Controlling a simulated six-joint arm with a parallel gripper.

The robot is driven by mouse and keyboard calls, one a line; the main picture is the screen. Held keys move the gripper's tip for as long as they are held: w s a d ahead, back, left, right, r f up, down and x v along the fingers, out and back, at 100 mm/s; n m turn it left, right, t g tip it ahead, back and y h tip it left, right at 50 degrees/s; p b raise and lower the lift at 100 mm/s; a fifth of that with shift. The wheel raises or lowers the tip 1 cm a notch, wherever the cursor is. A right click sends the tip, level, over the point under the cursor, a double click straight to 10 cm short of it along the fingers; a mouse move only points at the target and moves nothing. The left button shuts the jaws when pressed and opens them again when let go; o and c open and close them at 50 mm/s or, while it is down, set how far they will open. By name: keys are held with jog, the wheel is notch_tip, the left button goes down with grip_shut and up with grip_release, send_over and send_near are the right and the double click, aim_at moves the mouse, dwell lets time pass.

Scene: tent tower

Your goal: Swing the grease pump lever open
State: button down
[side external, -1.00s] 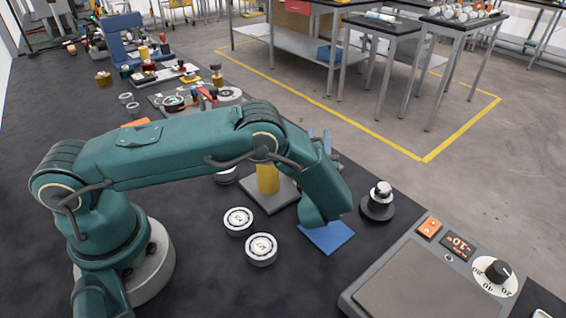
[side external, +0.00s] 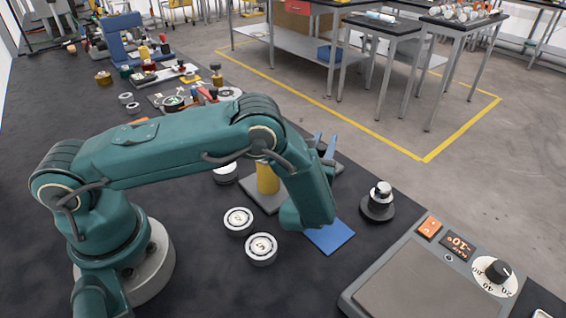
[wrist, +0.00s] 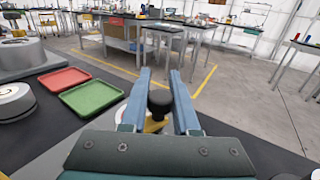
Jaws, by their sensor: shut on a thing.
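The grease pump shows in the side view as a yellow cylinder (side external: 267,178) on a grey square base plate (side external: 259,196), partly covered by my arm. My gripper (side external: 324,146) points away from that camera, its blue fingertips showing beyond the wrist. In the wrist view my gripper (wrist: 164,76) is shut on a round black knob, which appears to be the lever's knob (wrist: 160,100). A bit of yellow (wrist: 154,125) shows below it. The rest of the lever is hidden by my fingers and gripper body.
A red tray (wrist: 64,79) and a green tray (wrist: 92,97) lie left of my gripper in the wrist view. A blue mat (side external: 332,238), a dark weight-like piece (side external: 378,203), white-faced discs (side external: 261,248) and a dial-fronted device (side external: 410,290) stand near the table's front edge.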

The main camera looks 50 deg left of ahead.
jog(key=shift+s+d+m+t+h, duration=0.2)
jog(key=shift+d+m+t+h, duration=0.4)
jog(key=shift+m+h, duration=0.5)
jog(key=shift+s+d+m+t+h, duration=0.2)
jog(key=shift+d+m+t+h, duration=0.4)
jog(key=shift+h, duration=0.9)
jog(key=shift+d, duration=0.15)
jog(key=c, duration=0.7)
grip_release()
jog(key=shift+o, duration=0.2)
jog(key=shift+v, duration=2.55)
